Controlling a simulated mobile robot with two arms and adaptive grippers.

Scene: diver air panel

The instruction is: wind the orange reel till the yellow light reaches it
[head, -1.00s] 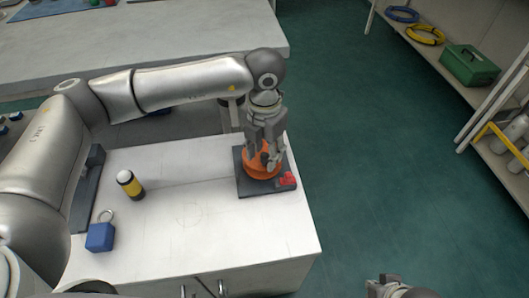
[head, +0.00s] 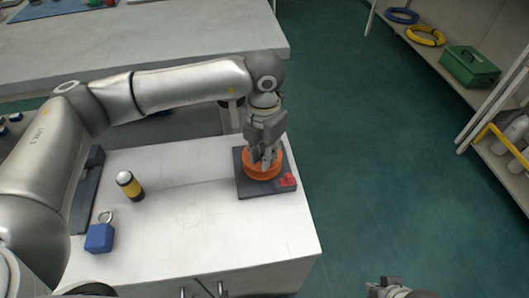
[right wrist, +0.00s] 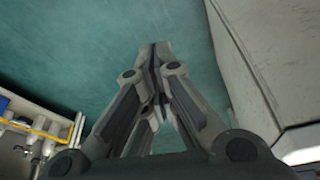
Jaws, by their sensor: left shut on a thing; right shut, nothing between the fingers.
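The orange reel (head: 261,171) sits on a dark base plate (head: 249,188) at the right side of the white table. My left gripper (head: 267,160) points down onto the reel and is shut on a part of it, which its fingers mostly hide. A red part (head: 288,181) is at the plate's front right corner. My right gripper (right wrist: 158,75) is shut and empty over the green floor, and it shows at the head view's bottom edge.
A blue block with a ring (head: 100,237) stands at the table's front left. The white tabletop (head: 190,235) is clear in front of the reel. Shelves at the right hold a green box (head: 469,66), a yellow coil (head: 425,35) and a blue coil (head: 401,15).

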